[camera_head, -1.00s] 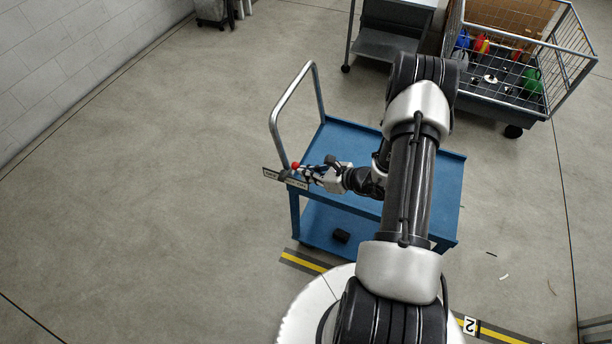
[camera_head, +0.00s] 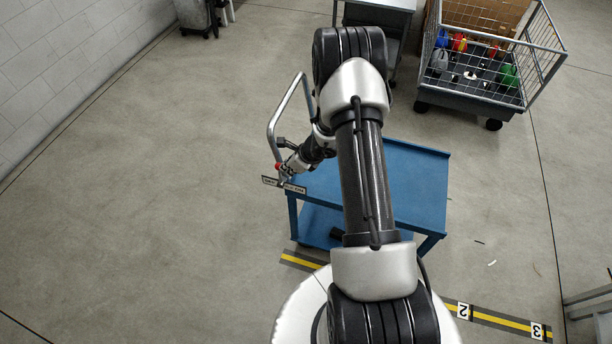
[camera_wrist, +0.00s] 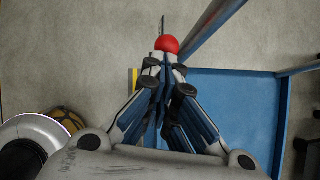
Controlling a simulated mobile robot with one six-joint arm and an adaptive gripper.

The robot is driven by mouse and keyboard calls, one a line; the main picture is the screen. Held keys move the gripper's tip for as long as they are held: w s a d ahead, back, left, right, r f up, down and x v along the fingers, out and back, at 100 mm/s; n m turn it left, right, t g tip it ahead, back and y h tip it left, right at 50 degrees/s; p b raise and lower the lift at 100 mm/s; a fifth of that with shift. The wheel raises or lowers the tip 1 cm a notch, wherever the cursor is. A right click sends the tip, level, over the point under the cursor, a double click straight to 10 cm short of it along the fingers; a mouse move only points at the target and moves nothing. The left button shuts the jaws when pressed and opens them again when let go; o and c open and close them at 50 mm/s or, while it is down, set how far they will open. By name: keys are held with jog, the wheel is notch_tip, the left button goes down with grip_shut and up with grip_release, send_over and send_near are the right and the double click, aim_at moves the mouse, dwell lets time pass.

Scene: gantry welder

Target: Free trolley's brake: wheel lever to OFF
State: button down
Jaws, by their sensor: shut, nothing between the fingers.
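The blue trolley (camera_head: 420,185) stands in front of me, with a grey tube handle (camera_head: 272,128) at its left end. A lever with a red ball knob (camera_head: 278,166) is at the handle's near corner. Two small label plates (camera_head: 296,188) lie just below it, too small to read. My gripper (camera_head: 286,171) is shut and empty, right beside the knob. In the wrist view the red knob (camera_wrist: 167,44) is just beyond my closed fingertips (camera_wrist: 165,60); I cannot tell whether they touch. The lever's stem is mostly hidden behind the fingers.
A wire-sided cart (camera_head: 470,98) with coloured containers stands at the back right. A grey cabinet (camera_head: 385,8) is at the back. A yellow-black floor stripe (camera_head: 490,318) runs along the front. Open floor (camera_head: 140,220) lies to the left.

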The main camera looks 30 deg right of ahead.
aim_at(277, 167)
jog(key=shift+g+h, duration=0.4)
jog(key=shift+g, duration=0.1)
jog(key=w+a+p, duration=0.2)
jog(key=w, duration=0.1)
jog(key=shift+w+a+r, duration=0.2)
jog(key=shift+a+r, duration=0.1)
jog(key=shift+r, duration=0.05)
jog(key=shift+w+a+f+p, duration=0.2)
jog(key=shift+w+a+p, duration=0.25)
jog(key=shift+w+a, duration=0.5)
jog(key=shift+w+d, duration=0.1)
jog(key=shift+w, duration=0.05)
